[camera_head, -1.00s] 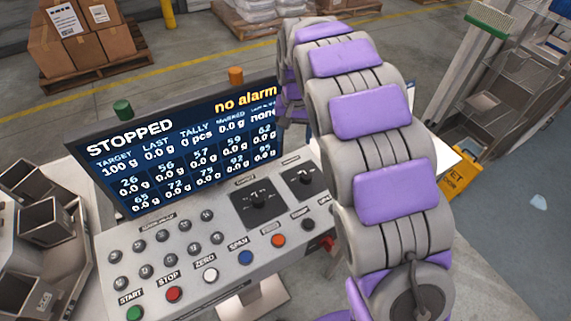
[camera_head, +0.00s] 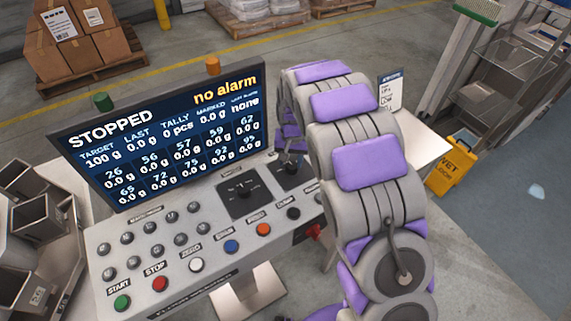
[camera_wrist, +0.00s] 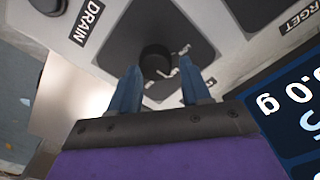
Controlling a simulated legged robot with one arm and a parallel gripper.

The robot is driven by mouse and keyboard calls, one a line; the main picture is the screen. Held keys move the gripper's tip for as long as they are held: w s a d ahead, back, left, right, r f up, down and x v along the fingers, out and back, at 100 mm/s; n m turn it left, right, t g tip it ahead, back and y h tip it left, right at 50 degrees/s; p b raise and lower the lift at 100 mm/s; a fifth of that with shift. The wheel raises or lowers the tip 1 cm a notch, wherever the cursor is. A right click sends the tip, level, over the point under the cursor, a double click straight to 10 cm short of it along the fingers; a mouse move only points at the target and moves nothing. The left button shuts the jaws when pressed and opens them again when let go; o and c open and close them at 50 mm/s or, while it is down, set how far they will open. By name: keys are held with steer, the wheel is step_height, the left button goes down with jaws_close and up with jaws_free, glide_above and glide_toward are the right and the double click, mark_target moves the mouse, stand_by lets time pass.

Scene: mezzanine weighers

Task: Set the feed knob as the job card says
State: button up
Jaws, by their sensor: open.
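The right-hand dial plate (camera_head: 296,178) is partly hidden by my gripper (camera_head: 290,162) at the far end of my arm. In the wrist view its black knob (camera_wrist: 155,60) lies between the two blue fingertips of my gripper (camera_wrist: 158,82). The jaws are open, and I cannot tell whether a finger touches the knob. White marks surround the knob; its setting is too blurred to read. The left dial (camera_head: 241,191) is clear of my gripper; a label (camera_wrist: 297,15) reading TARGET shows beside it. A white card (camera_head: 391,92) stands behind my arm, its text too small to read.
The screen (camera_head: 160,135) shows STOPPED and no alarm. Several buttons, including a red one (camera_head: 160,284), line the panel's front. A black button (camera_wrist: 48,5) marked DRAIN is close to the knob. A yellow wet-floor sign (camera_head: 453,165) stands at right.

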mark_target(301, 171)
steer(key=d+f, duration=0.2)
steer(key=d, duration=0.1)
steer(key=shift+d, duration=0.3)
steer(key=shift+w+a+f, duration=0.1)
steer(key=shift+a+f, duration=0.05)
steer(key=shift+a, duration=0.1)
steer(key=a, duration=0.3)
steer(key=shift+a+f, duration=0.15)
steer(key=shift+a, duration=0.25)
steer(key=shift+c, duration=1.5)
steer(key=shift+d+r, duration=0.25)
steer(key=shift+d, duration=0.75)
steer(key=c, duration=0.5)
steer(key=shift+a, duration=0.45)
steer(key=shift+c, duration=1.2)
